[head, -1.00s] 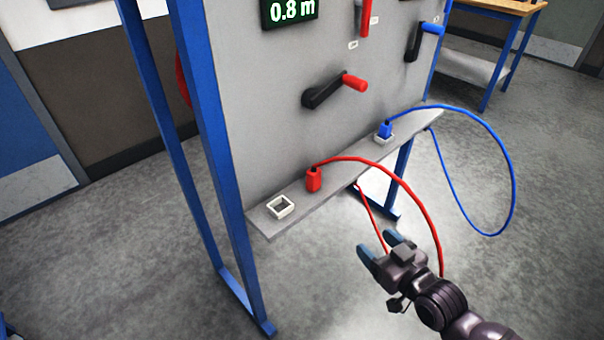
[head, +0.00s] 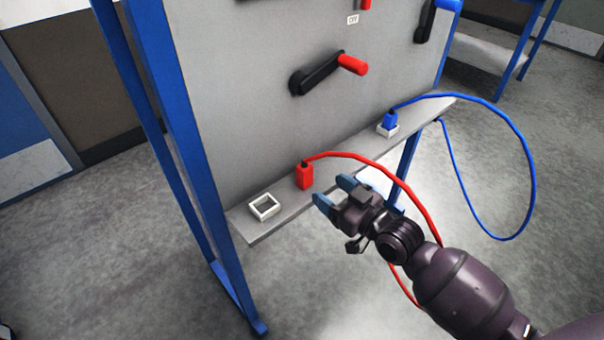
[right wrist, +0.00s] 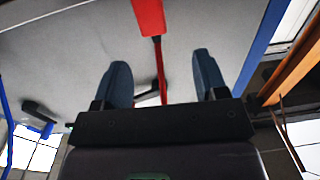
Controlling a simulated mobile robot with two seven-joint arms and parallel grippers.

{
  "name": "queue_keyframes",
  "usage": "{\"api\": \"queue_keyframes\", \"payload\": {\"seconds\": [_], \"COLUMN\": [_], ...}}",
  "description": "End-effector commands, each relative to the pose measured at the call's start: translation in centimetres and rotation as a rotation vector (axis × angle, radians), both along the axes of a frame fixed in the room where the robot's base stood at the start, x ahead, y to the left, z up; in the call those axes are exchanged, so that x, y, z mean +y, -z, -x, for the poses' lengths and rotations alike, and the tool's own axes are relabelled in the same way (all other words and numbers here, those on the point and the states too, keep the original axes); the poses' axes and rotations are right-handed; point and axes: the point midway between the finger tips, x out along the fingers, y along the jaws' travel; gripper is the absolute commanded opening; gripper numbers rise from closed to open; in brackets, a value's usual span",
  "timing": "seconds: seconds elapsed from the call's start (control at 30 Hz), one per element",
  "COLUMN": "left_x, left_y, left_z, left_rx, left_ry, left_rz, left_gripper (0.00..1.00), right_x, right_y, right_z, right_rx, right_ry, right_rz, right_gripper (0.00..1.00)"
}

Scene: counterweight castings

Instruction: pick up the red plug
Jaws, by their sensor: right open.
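The red plug (head: 304,176) stands upright on the grey ledge of the panel, with a red cord curving from its top to the right. It also shows at the top of the right wrist view (right wrist: 148,15), beyond the fingertips and between their lines. My right gripper (head: 334,192) is open and empty, with blue fingers pointing toward the plug. It is just right of the plug in the head view, with a small gap. In the right wrist view, both fingers (right wrist: 160,80) are spread apart. My left gripper is not in view.
A white empty square socket (head: 265,207) lies on the ledge (head: 332,181) left of the plug. A blue plug (head: 390,120) with a blue cord sits in another socket at right. A red-handled crank (head: 325,75) sticks out above. A blue frame post (head: 185,130) stands at left.

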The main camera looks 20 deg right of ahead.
Motion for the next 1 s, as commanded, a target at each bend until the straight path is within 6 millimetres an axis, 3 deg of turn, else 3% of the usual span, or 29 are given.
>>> {"api": "queue_keyframes", "payload": {"seconds": [0.2,0.47,0.7,1.0], "left_x": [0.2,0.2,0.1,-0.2], "left_y": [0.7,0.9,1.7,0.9], "left_z": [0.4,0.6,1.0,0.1], "left_rx": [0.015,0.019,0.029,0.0], "left_ry": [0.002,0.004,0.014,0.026], "left_rz": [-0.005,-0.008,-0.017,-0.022], "left_gripper": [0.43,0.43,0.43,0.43], "right_x": [1.1,1.6,2.0,2.8], "right_y": [0.2,0.1,0.3,0.0], "right_z": [-2.8,-4.2,-6.8,-9.0], "right_rx": [0.003,0.002,0.005,0.001], "right_ry": [0.001,0.001,0.0,0.001], "right_rz": [-0.001,-0.001,-0.001,0.0], "right_gripper": [0.66,0.66,0.66,0.66]}}
